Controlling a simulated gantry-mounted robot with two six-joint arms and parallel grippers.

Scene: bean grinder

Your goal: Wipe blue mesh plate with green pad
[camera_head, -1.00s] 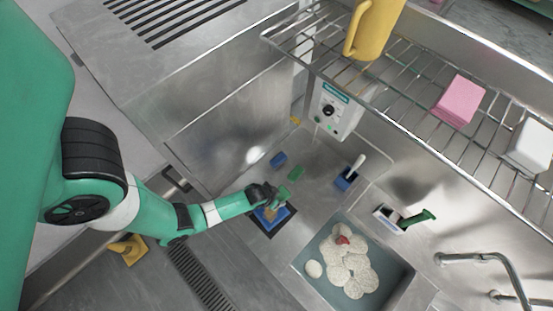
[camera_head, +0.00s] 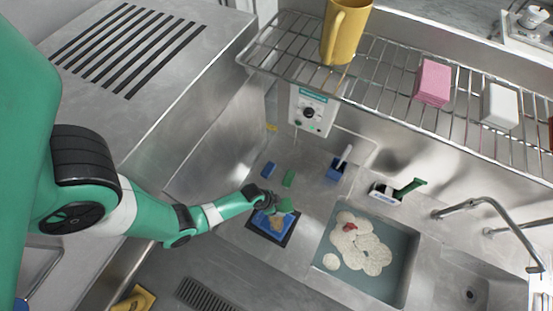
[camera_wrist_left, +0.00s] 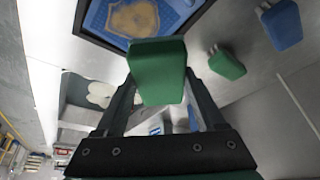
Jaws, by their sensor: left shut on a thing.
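The blue mesh plate (camera_head: 262,222) lies flat in a dark frame on the steel counter, with a brown patch on it. It also shows at the top of the left wrist view (camera_wrist_left: 102,20). My left gripper (camera_head: 274,203) is shut on the green pad (camera_head: 287,205), which shows large between the fingers in the left wrist view (camera_wrist_left: 158,70). In the head view the pad is at the plate's far edge; I cannot tell whether it touches the plate. A second green pad (camera_head: 289,178) and a blue pad (camera_head: 269,170) lie on the counter beyond. My right gripper is not in view.
A sink (camera_head: 398,285) with several pale round pieces is right of the plate. A blue holder (camera_head: 335,171) and a white holder with a green-handled tool (camera_head: 384,193) stand behind it. A wire rack (camera_head: 390,76) with a yellow jug (camera_head: 345,32) overhangs the back.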

